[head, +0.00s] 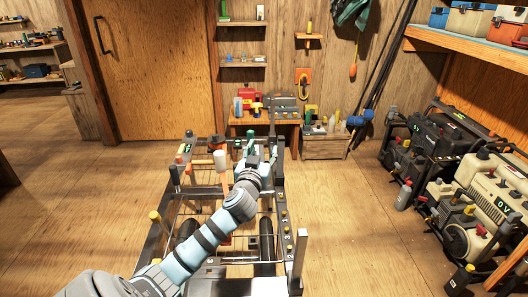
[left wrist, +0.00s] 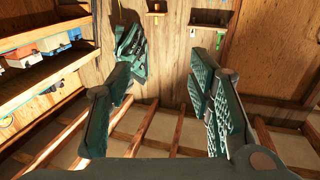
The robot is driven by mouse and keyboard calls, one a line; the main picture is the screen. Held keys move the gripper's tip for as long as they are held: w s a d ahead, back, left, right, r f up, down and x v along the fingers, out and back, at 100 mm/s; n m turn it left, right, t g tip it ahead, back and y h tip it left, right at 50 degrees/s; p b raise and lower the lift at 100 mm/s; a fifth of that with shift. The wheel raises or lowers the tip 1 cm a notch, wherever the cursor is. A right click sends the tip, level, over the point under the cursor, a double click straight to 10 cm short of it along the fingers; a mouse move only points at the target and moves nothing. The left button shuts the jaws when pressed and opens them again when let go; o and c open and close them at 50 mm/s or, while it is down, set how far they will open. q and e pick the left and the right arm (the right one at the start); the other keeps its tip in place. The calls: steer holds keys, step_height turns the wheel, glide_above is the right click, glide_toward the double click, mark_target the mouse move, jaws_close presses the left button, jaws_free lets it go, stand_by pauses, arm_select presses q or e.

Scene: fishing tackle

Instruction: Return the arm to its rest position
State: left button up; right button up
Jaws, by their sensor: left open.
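My left arm (head: 228,212) comes in from the bottom left of the head view and reaches forward over a black metal-framed cart or rack. My left gripper (head: 257,152) is at the far end of this frame, with its fingers pointing away from me. In the left wrist view the left gripper (left wrist: 168,65) is open, its two dark green fingers wide apart. My right gripper is in neither view.
The cart's frame (head: 297,248) lies under my arm, with a white-headed mallet (head: 220,161) near its far end. A wooden bench (head: 263,128) with tackle stands beyond. Black and beige machines (head: 480,190) line the right side. The floor (head: 95,205) on the left is clear.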

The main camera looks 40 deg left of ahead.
arm_select(q)
steer(key=s+d+f+m+g+h, duration=0.1)
steer(key=s+d+f+g+h, duration=0.15)
steer(key=s+d+f, duration=0.5)
steer(key=s+d+f+m+g+h, duration=0.1)
steer(key=s+d+f+g, duration=0.2)
steer(key=f, duration=0.7)
steer(key=s+d+f+m+g+h, duration=0.2)
steer(key=s+d+f+g, duration=0.3)
steer(key=s, duration=0.6)
steer(key=s+d+f+m+g+h, duration=0.25)
steer(key=s+d, duration=0.45)
steer(key=s, duration=0.5)
step_height(320, 180, down, 14)
steer(key=a+p, duration=0.3)
steer(key=p, duration=0.3)
steer(key=s+f+g+p, duration=0.1)
steer(key=s+f+p, duration=0.3)
steer(key=s+f, duration=0.4)
steer(key=s, duration=0.6)
steer(key=shift+s+g+p, duration=0.3)
steer(key=shift+p, duration=0.05)
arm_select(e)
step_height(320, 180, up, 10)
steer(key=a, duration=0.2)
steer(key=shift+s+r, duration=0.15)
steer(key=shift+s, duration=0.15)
